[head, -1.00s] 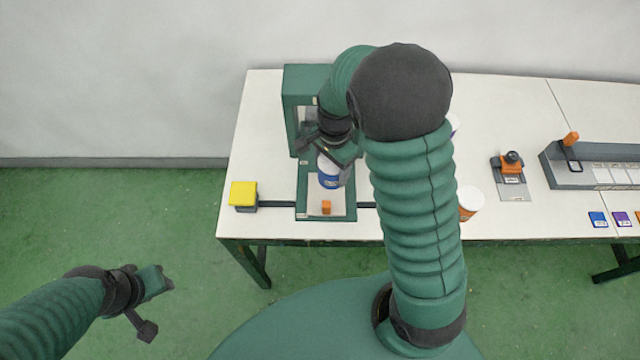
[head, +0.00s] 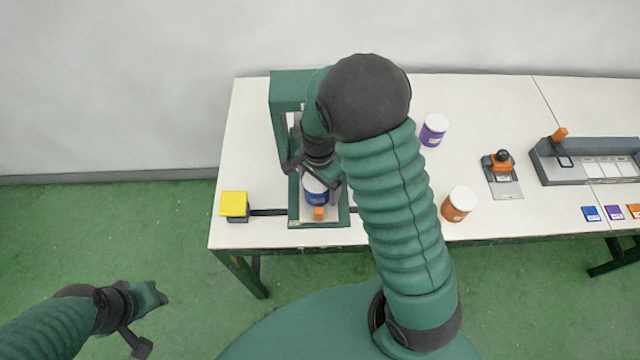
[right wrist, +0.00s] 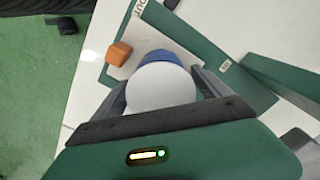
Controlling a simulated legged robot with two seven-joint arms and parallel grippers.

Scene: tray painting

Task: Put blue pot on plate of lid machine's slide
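The blue pot (head: 316,192) with a white lid is at the front part of the green lid machine (head: 290,88), over its slide (head: 336,213). In the right wrist view the pot (right wrist: 160,88) sits between the two fingers. My right gripper (head: 322,186) is shut on it. The pot looks upright. Whether its base touches the slide's plate is hidden. An orange block (head: 319,213) is on the slide just in front of the pot. My left gripper (head: 150,322) is off to the lower left, over the floor, with its fingers spread apart and empty.
A yellow block (head: 234,204) sits at the table's left end, by a dark bar leading to the machine. A purple pot (head: 433,130) and an orange pot (head: 459,204) stand right of my arm. A stamp-like tool (head: 502,165) and a grey rack (head: 585,162) are farther right.

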